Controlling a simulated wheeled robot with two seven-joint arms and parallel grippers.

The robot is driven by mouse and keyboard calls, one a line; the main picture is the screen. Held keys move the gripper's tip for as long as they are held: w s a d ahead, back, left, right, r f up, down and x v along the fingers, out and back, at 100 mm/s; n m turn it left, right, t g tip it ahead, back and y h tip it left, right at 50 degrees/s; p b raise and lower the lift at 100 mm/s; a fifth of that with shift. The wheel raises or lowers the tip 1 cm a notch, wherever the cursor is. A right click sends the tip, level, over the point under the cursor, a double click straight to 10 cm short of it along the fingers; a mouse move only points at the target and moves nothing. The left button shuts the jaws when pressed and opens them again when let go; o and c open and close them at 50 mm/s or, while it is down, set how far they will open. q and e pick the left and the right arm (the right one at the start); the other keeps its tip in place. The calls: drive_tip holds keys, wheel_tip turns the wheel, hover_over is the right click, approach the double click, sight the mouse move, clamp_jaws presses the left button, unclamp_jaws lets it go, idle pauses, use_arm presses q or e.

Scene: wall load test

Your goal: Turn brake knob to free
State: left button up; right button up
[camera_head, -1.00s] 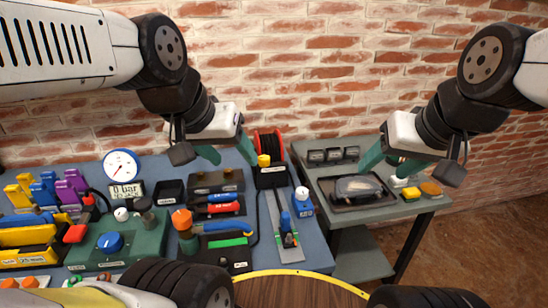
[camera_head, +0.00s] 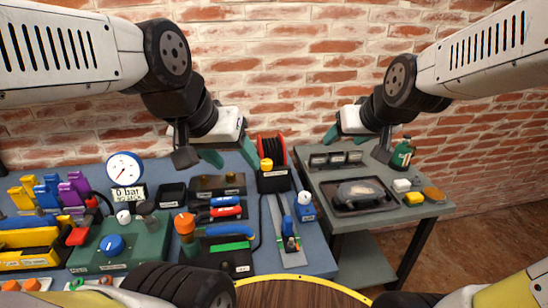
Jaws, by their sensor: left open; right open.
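Several knobs show, and I cannot read a label that tells which is the brake knob. A round blue knob (camera_head: 110,245) sits on top of a green box (camera_head: 146,248) at the front left of the bench. An orange knob (camera_head: 184,222) stands on a post right of it. A white knob (camera_head: 304,197) tops a small blue block (camera_head: 306,209) at the bench's right end. My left gripper (camera_head: 231,156) is open above the back of the bench, left of the cable reel, touching no knob. My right gripper (camera_head: 346,140) is open and empty above the back of the side table.
A red-rimmed cable reel (camera_head: 272,153) stands at the back of the blue bench. A gauge (camera_head: 125,168) and display (camera_head: 128,194) stand at left. The grey side table (camera_head: 335,182) holds a dark tray (camera_head: 337,208), small blocks and a green bottle (camera_head: 402,153). A brick wall stands behind.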

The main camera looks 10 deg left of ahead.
drive_tip(key=w+a+f+n+t+y, duration=0.2)
drive_tip(key=w+a+f, duration=0.2)
drive_tip(key=w+a, duration=0.5)
drive_tip(key=t+y, duration=0.1)
drive_tip(key=t, duration=0.3)
hover_over(267, 168)
drive_tip(key=s+d, duration=0.1)
drive_tip(key=s, duration=0.1)
wheel_tip(267, 168, down, 12)
drive_tip(key=s+f+t, duration=0.1)
drive_tip(key=f, duration=0.1)
drive_tip(key=s+f+m+t+h, duration=0.1)
drive_tip(key=f, duration=0.1)
drive_tip(key=s+f+m+t+h, duration=0.1)
drive_tip(key=f, duration=0.1)
drive_tip(key=shift+a+f, duration=0.1)
drive_tip(key=shift+a, duration=0.1)
drive_tip(key=shift+s+d+f+m+h, duration=0.15)
drive_tip(key=shift+s+f+m+h, duration=0.15)
drive_tip(key=shift+f+m+h, duration=0.1)
drive_tip(key=w, duration=0.2)
drive_tip(key=w+a, duration=0.1)
drive_tip(key=w, duration=0.4)
drive_tip(key=shift+w+a, duration=0.15)
drive_tip(key=shift+w, duration=0.15)
